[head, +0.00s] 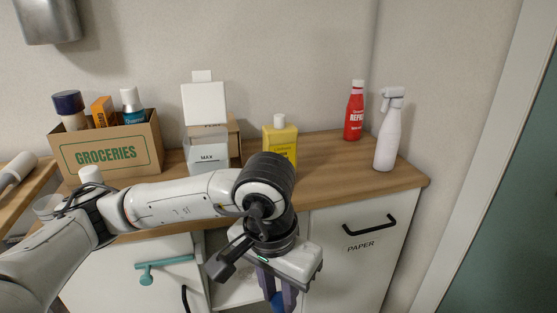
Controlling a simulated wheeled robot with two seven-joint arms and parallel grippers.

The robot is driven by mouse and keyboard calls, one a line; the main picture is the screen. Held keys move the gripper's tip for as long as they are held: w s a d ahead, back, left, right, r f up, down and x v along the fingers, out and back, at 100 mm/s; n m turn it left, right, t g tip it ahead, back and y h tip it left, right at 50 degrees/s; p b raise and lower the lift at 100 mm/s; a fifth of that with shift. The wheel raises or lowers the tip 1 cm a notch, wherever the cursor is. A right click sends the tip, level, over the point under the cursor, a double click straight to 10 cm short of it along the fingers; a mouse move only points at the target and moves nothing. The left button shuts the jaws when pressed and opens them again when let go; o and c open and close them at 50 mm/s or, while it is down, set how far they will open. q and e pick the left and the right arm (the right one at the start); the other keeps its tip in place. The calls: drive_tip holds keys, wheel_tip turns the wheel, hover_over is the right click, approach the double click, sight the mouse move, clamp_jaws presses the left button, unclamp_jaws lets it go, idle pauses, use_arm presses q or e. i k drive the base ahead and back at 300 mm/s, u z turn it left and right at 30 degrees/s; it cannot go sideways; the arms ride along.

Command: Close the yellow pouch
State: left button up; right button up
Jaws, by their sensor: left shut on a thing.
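The yellow pouch (280,137) stands upright on the wooden counter, behind my left arm. A white cap or spout shows at its top; I cannot tell how firmly it sits. My arm hides the pouch's lower part. My left gripper (277,303) hangs low in front of the counter, below and apart from the pouch, pointing down. It is shut on a small blue thing (278,300), mostly hidden by the fingers and cut off by the picture's bottom edge. My right gripper is not in view.
On the wooden counter (330,165) stand a groceries box (105,152) with bottles, a clear container (208,152) with a raised white lid, a red bottle (354,112) and a white spray bottle (388,135). Below are a paper drawer (365,260) and a teal handle (163,263).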

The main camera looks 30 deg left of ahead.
sight(280, 138)
drive_tip(key=k, duration=0.65)
drive_tip(key=u, duration=0.15)
drive_tip(key=i, duration=0.85)
drive_tip(key=u, duration=1.05)
drive_tip(key=i, duration=0.4)
drive_tip(key=u, duration=0.4)
